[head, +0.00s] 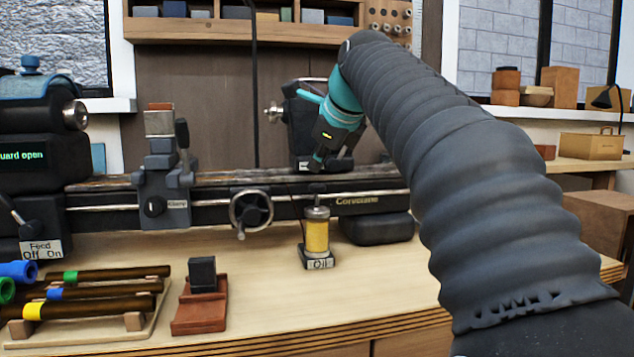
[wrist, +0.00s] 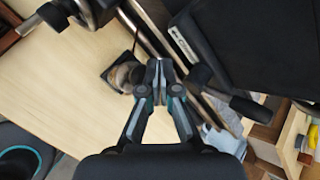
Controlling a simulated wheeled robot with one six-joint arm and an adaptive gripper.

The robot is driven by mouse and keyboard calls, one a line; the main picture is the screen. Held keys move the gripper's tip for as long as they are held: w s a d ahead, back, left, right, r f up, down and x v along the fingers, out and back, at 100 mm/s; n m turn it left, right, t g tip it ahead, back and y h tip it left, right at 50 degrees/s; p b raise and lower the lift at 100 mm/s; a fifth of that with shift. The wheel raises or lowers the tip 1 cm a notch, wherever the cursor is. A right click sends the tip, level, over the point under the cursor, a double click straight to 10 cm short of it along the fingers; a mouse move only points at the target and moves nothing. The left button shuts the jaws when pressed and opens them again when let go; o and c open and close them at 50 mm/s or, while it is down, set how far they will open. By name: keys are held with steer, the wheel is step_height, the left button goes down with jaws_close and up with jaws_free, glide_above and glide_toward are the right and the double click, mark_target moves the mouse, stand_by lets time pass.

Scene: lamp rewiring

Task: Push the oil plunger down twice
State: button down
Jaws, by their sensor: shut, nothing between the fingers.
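The oil dispenser (head: 317,236) stands upright on the bench in front of the lathe in the head view. It has a yellow body, a grey cap with a dark plunger on top, and a base labelled "Oil". My gripper (head: 318,162) is above the plunger and angled downward, with a gap between them in the head view. In the wrist view my gripper's fingertips (wrist: 159,66) are together and empty. The dispenser (wrist: 122,77) shows there just left of the fingertips, seen from above. Its body is mostly hidden in that view.
The lathe bed (head: 110,197) runs behind the dispenser, with a handwheel (head: 251,209) to its left and a dark block-like foot (head: 378,229) to its right. A red-brown stand (head: 202,312) and a rack of coloured rods (head: 90,303) sit at front left.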

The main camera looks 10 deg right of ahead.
mark_target(318, 185)
steer(key=shift+r+p, duration=0.35)
steer(key=shift+r, duration=1.85)
